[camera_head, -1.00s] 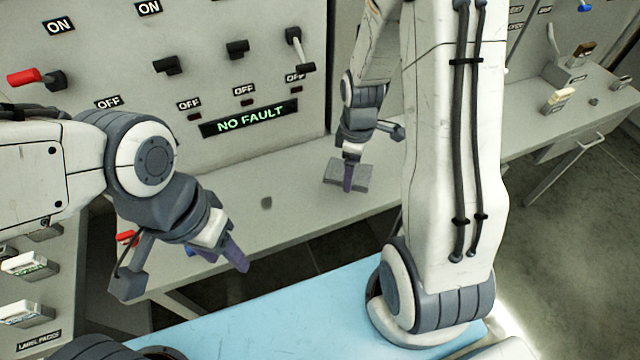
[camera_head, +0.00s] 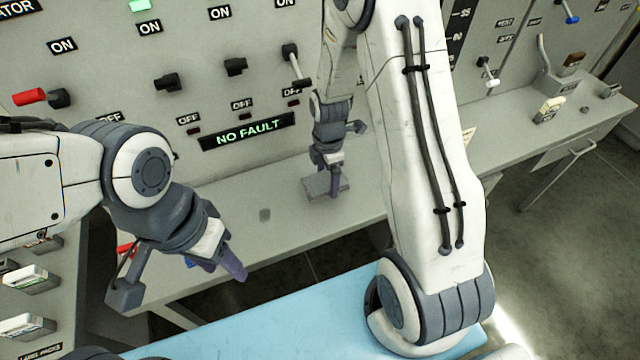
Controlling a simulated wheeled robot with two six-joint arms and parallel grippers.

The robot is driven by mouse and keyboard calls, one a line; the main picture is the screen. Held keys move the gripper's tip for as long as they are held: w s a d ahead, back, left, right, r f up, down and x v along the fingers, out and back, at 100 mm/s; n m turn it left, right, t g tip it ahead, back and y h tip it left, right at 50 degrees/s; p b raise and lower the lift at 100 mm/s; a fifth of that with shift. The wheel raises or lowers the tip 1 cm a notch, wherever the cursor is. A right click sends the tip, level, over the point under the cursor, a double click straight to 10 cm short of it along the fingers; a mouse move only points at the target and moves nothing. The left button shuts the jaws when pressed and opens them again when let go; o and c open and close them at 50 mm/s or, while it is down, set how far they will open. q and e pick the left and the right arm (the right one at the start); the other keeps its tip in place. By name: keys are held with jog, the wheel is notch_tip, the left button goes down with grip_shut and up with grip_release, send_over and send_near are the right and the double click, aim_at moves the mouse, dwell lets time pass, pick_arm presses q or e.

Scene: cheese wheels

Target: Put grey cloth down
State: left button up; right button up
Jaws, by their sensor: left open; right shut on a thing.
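The grey cloth (camera_head: 318,186) is a small folded grey pad at the grey bench top (camera_head: 375,190), below the panel. My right gripper (camera_head: 334,190) points down at it and is shut on it. Whether the cloth touches the bench or hangs just above it, I cannot tell. My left gripper (camera_head: 238,268) is open and empty, over the front edge of the bench at the left. Its far finger is partly hidden.
A panel with switches and a "NO FAULT" display (camera_head: 247,131) stands behind the bench. A red-handled lever (camera_head: 30,97) juts out at the left. The bench between my grippers is mostly clear.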

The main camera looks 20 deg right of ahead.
aim_at(320, 187)
jog(key=shift+w+a+f, duration=0.5)
jog(key=shift+w+a, duration=0.1)
jog(key=shift+a, duration=0.05)
notch_tip(320, 187, down, 4)
jog(key=shift+r+p, duration=0.15)
jog(key=shift+p, duration=0.65)
jog(key=shift+f, duration=0.25)
jog(key=shift+f, duration=0.15)
jog(key=o, duration=1.1)
jog(key=shift+c, duration=0.2)
